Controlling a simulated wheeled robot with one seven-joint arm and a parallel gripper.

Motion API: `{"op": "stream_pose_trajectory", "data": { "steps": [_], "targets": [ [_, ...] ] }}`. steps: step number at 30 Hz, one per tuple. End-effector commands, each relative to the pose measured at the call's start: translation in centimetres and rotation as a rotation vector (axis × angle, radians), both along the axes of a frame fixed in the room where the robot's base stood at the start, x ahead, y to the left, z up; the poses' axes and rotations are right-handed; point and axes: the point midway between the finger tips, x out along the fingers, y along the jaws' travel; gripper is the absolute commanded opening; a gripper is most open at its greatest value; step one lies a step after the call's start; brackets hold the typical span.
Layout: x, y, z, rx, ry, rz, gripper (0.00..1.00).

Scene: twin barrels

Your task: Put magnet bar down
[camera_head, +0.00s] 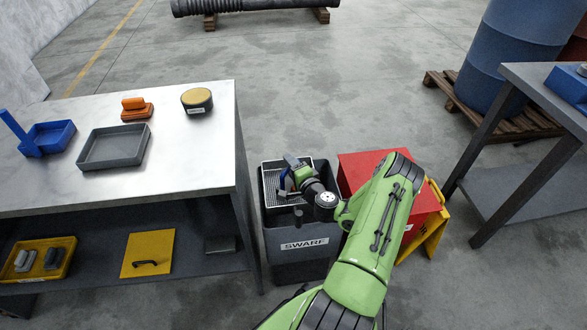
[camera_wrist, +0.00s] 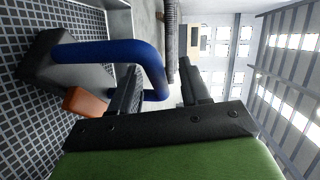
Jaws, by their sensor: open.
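The magnet bar is a dark grey block (camera_wrist: 62,70) with a bent blue handle (camera_wrist: 115,50), seen in the wrist view. It rests on or just at the mesh of a grated tray; contact cannot be told exactly. An orange piece (camera_wrist: 86,103) shows beside the grey block. My gripper (camera_wrist: 160,72) is open, and the bend of the blue handle lies by the left finger, partly between the fingers. In the head view my gripper (camera_head: 291,172) is low over the tray (camera_head: 272,176) in the dark bin (camera_head: 300,262) marked SWARF, and mostly hides the bar.
Left of the bin stands a metal bench (camera_head: 180,165) with a grey tray (camera_head: 113,148), blue scoop (camera_head: 48,138), orange block (camera_head: 137,109) and round tin (camera_head: 197,100). A red box (camera_head: 365,168) stands close on the right.

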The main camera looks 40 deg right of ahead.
Motion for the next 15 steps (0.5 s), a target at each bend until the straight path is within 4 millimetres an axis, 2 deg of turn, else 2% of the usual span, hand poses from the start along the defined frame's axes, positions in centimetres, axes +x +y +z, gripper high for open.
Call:
{"op": "stream_pose_trajectory", "data": {
  "steps": [2,12,15],
  "targets": [
    [-0.4,0.1,0.4,0.003,0.001,-0.001,0.46],
    [-8.7,2.3,2.0,0.010,0.001,-0.005,0.46],
    [-10.3,2.8,2.3,0.006,0.001,-0.003,0.46]
  ]
}}
